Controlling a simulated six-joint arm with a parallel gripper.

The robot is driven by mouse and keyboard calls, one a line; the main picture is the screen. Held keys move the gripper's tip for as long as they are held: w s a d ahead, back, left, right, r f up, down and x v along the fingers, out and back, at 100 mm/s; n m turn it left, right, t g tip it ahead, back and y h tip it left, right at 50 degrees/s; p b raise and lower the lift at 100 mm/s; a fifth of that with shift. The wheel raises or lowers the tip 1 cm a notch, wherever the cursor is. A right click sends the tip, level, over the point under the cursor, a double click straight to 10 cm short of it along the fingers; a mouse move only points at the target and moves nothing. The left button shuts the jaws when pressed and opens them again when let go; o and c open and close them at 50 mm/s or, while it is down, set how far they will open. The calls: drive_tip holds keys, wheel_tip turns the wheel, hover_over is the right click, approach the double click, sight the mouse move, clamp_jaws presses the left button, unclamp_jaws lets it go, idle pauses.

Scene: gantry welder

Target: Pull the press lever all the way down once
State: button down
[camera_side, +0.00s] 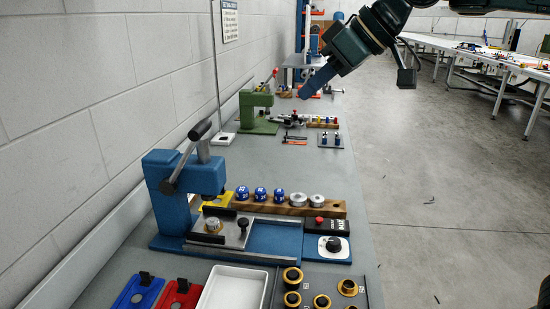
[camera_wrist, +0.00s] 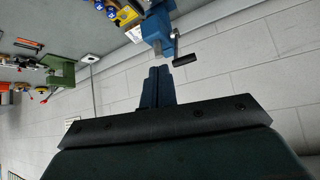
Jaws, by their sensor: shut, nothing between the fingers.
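The blue press (camera_side: 170,178) stands at the left of the bench, beside the wall. Its lever has a metal rod that slants upward to a dark grip (camera_side: 199,130) above the press head, so the lever is raised. In the wrist view the press (camera_wrist: 157,27) and the lever's dark grip (camera_wrist: 184,60) show near the top, just beyond and right of the fingertips. My gripper (camera_side: 304,94) is shut and empty. It is up in the air, right of the lever and apart from it. Its closed fingers also show in the wrist view (camera_wrist: 158,72).
A wooden rack (camera_side: 332,209) with blue and silver pieces stands behind the press bed. A green press (camera_side: 257,108) is farther back. The wall borders the left.

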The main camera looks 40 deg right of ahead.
sight(199, 124)
drive_tip(key=w+a+r+n+y, duration=0.2)
drive_tip(key=w+a+n+y, duration=0.1)
drive_tip(key=w+a, duration=0.8)
drive_tip(key=shift+w+r+n, duration=0.2)
drive_tip(key=shift+w+n, duration=0.1)
drive_tip(key=shift+w, duration=0.1)
drive_tip(key=shift+w+a+f, duration=0.1)
drive_tip(key=shift+a, duration=0.05)
drive_tip(key=shift+w+a+f, duration=0.5)
drive_tip(key=shift+f, duration=0.85)
drive_tip(key=shift+w+a+f, duration=0.5)
drive_tip(key=shift+w+f, duration=0.05)
drive_tip(key=shift+f, duration=0.8)
drive_tip(key=shift+w+a+f, duration=0.5)
drive_tip(key=shift+f, duration=0.85)
drive_tip(key=shift+s, duration=0.1)
